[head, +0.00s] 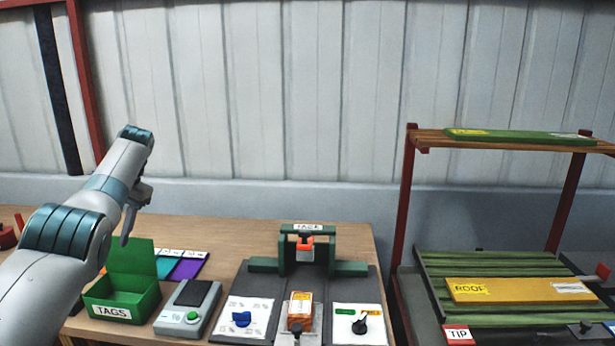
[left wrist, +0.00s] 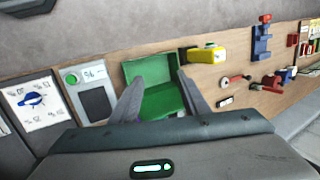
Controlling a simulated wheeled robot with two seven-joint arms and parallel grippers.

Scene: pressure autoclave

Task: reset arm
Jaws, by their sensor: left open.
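My left arm comes in from the left in the head view, raised over the table's left part. My left gripper (head: 130,215) points down above and behind the green TAGS box (head: 121,303), partly hidden by its own arm. In the left wrist view its two grey fingers (left wrist: 160,80) stand wide apart with nothing between them. The open green box (left wrist: 160,103) shows beyond them, apart from the fingers as far as I can tell. My right gripper shows in neither view.
A grey device with a green button (head: 193,317) stands right of the box. A dark panel with a blue knob (head: 242,319), an orange block (head: 300,312) and a green JACK frame (head: 308,252) follows. A red-posted rack (head: 405,200) stands at right.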

